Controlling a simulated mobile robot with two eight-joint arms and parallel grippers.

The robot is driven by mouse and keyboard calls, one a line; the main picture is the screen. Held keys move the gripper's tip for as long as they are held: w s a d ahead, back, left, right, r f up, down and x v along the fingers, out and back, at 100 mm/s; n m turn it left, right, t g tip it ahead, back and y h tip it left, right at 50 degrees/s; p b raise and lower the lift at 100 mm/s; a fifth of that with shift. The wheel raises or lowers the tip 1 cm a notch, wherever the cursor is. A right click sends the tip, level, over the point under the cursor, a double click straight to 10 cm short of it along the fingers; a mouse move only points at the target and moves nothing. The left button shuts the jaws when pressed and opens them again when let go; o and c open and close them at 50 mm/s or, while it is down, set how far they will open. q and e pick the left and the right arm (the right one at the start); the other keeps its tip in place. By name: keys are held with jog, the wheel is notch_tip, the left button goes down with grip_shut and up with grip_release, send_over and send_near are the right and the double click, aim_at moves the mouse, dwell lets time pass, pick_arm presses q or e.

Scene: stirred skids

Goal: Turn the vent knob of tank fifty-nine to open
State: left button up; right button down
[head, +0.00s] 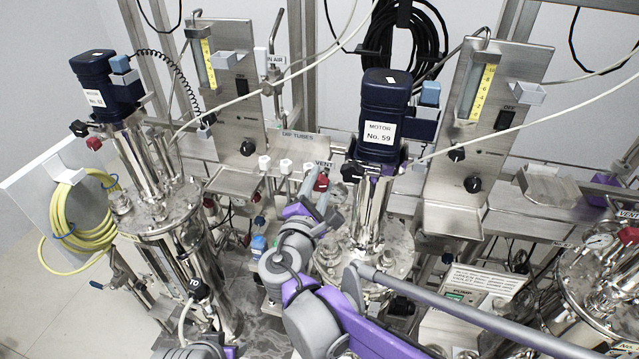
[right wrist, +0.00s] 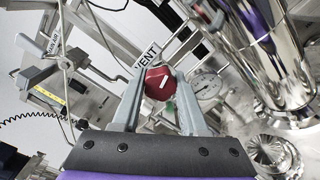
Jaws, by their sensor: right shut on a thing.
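The red vent knob (head: 321,183) of tank fifty-nine sits under a VENT label (head: 324,165), left of the motor marked No. 59 (head: 381,130). My right gripper (head: 322,189) reaches up to it from below and is shut on it. In the right wrist view the knob (right wrist: 160,83) lies between the two fingertips, with a short white mark tilted on its face. The VENT label (right wrist: 147,56) shows just behind it. The knob's stem and any open or closed marking are hidden. My left gripper is not in view.
A pressure gauge (right wrist: 207,87) is close to the right finger. The steel column under the motor stands right of the gripper. Tank 62's motor (head: 97,92) and a yellow hose (head: 75,225) are at the left. Another tank (head: 600,270) is at the right. Thin white tubes cross above.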

jog(key=shift+n, duration=0.4)
jog(key=shift+c, duration=2.2)
grip_release()
jog(key=shift+s, duration=0.15)
jog(key=b+v, duration=0.1)
jog(key=v, duration=0.9)
jog(key=shift+s, duration=0.25)
jog(key=shift+a, duration=0.1)
